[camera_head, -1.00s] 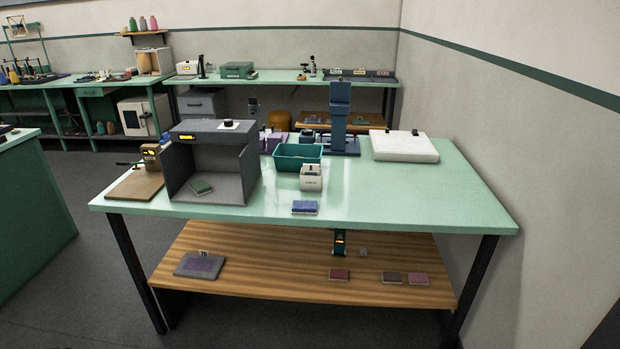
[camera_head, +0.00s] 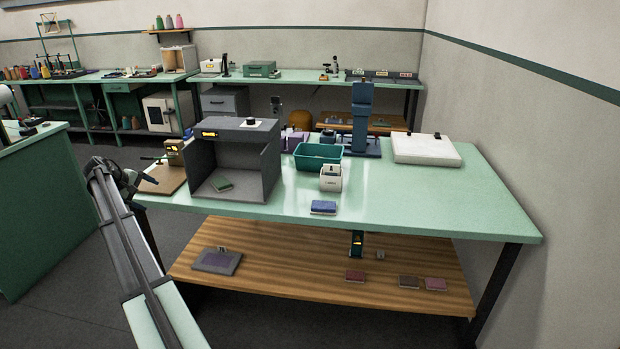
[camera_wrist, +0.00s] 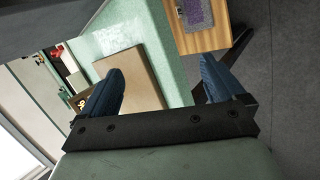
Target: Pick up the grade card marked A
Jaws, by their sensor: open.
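No card with a readable letter A shows in either view. A small white box (camera_head: 331,178) with a dark mark on its front stands on the green table (camera_head: 430,200). Its contents are too small to make out. My gripper (camera_wrist: 160,88) is open and empty in the wrist view, its two blue fingers wide apart. Beyond the fingers lie a brown board (camera_wrist: 135,75) and the table's edge. In the head view my arm reaches in at the lower left, and its end is near the table's left corner, well left of the white box.
A grey open-front booth (camera_head: 235,160) stands between my arm and the white box. A teal bin (camera_head: 318,156), a blue press (camera_head: 361,120) and a blue pad (camera_head: 323,208) are near the box. The table's right front is clear. A wooden shelf (camera_head: 300,262) lies below.

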